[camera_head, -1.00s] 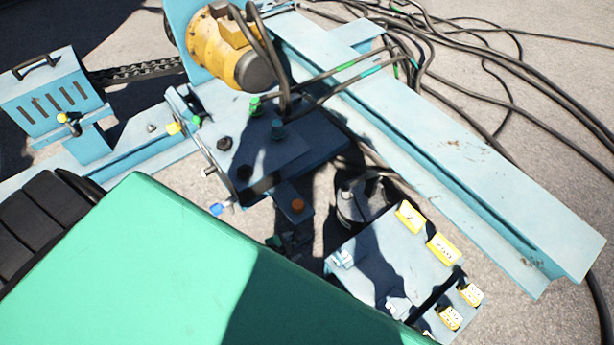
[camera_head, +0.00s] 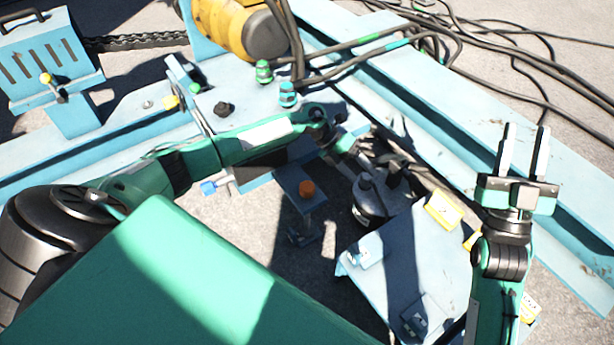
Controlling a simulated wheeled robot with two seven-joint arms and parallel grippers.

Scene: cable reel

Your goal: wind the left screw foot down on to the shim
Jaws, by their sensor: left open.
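An orange-capped screw (camera_head: 306,189) stands upright through a blue bracket at the front of the machine's plate. It looks like the screw foot, and its lower end (camera_head: 302,236) is in shadow near the ground. I cannot make out a shim there. My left arm crosses over the blue plate. My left gripper (camera_head: 388,160) is open, to the right of and beyond the orange cap, apart from it and above a dark round object. Its fingers are hard to see against the shadow. My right gripper (camera_head: 524,155) is open and empty, fingers up in the picture, over the blue beam.
The dark round object (camera_head: 372,200) sits beside a blue panel (camera_head: 385,265) with yellow labels (camera_head: 443,209). A long blue beam (camera_head: 440,120) runs down to the right. Black cables (camera_head: 510,50) lie behind it. A yellow motor (camera_head: 222,25) and green fittings (camera_head: 263,72) stand at the back.

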